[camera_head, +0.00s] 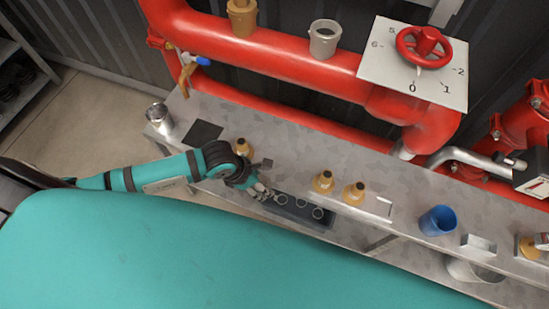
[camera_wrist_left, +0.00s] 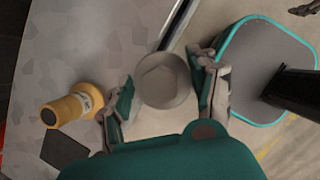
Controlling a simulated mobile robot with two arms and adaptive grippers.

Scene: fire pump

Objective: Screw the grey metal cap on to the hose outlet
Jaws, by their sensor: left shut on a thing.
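In the left wrist view a round grey metal cap (camera_wrist_left: 165,82) sits between the two fingers of my left gripper (camera_wrist_left: 164,88), which is shut on it. In the head view my left gripper (camera_head: 264,178) is above the front edge of the metal table; the cap is not clear there. A grey, open-topped hose outlet (camera_head: 325,38) stands up from the red pipe at the back, well away from the gripper. At the upper right corner of the left wrist view, dark fingers look like my right gripper (camera_wrist_left: 304,9); their state is unclear.
Brass nozzles (camera_head: 324,181) stand on the table (camera_head: 300,160), one close by my left gripper. A blue cup (camera_head: 438,220) is at right, a shiny metal cylinder (camera_head: 158,118) at the left end. A red handwheel (camera_head: 424,46) and a brass fitting (camera_head: 242,18) flank the outlet.

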